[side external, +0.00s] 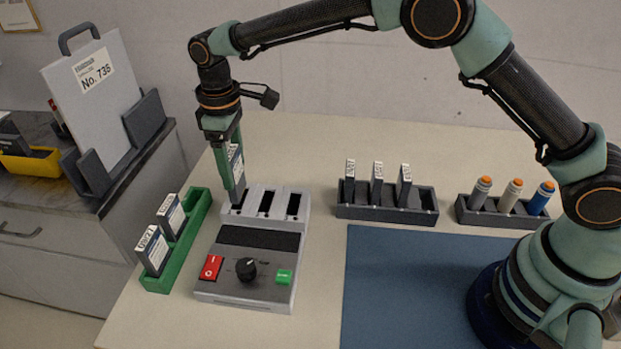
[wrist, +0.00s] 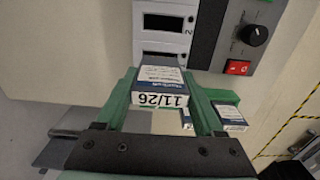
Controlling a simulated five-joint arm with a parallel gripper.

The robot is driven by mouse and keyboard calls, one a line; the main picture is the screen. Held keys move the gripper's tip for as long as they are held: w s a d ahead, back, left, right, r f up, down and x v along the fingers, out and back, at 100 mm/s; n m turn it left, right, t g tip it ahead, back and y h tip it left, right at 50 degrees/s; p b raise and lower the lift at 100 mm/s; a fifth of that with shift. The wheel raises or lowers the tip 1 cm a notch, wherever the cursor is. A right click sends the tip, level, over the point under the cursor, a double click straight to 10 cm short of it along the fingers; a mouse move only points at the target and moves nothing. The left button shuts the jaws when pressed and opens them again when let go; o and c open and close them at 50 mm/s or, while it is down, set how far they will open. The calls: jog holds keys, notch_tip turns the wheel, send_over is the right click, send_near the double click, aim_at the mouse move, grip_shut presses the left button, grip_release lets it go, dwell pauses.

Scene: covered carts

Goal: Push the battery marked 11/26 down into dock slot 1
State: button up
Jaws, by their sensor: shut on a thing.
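My gripper (side external: 237,198) is shut on the battery marked 11/26 (wrist: 160,99), one green finger on each side of it in the wrist view (wrist: 159,76). In the side view the battery (side external: 236,160) is upright between the fingers, over the left end of the grey dock (side external: 247,292). The fingertips are at the leftmost slot (side external: 238,204), beside the middle slot (side external: 266,203). The wrist view shows a slot marked 2 (wrist: 163,22) and a nearer slot (wrist: 163,54) whose number is hidden. The battery's lower end is hidden, so I cannot tell how deep it is.
A green rack (side external: 193,226) with two batteries stands left of the dock. A grey rack (side external: 385,213) with several upright pieces and another with three capped cylinders (side external: 512,196) stand to the right. A blue mat (side external: 420,290) lies clear in front. The dock has a red switch (side external: 211,267) and a dial.

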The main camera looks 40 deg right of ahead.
aim_at(237, 186)
jog(key=shift+f, duration=2.7)
jog(key=o, duration=1.5)
jog(key=shift+o, duration=0.2)
notch_tip(237, 186, up, 12)
jog(key=shift+r, duration=0.1)
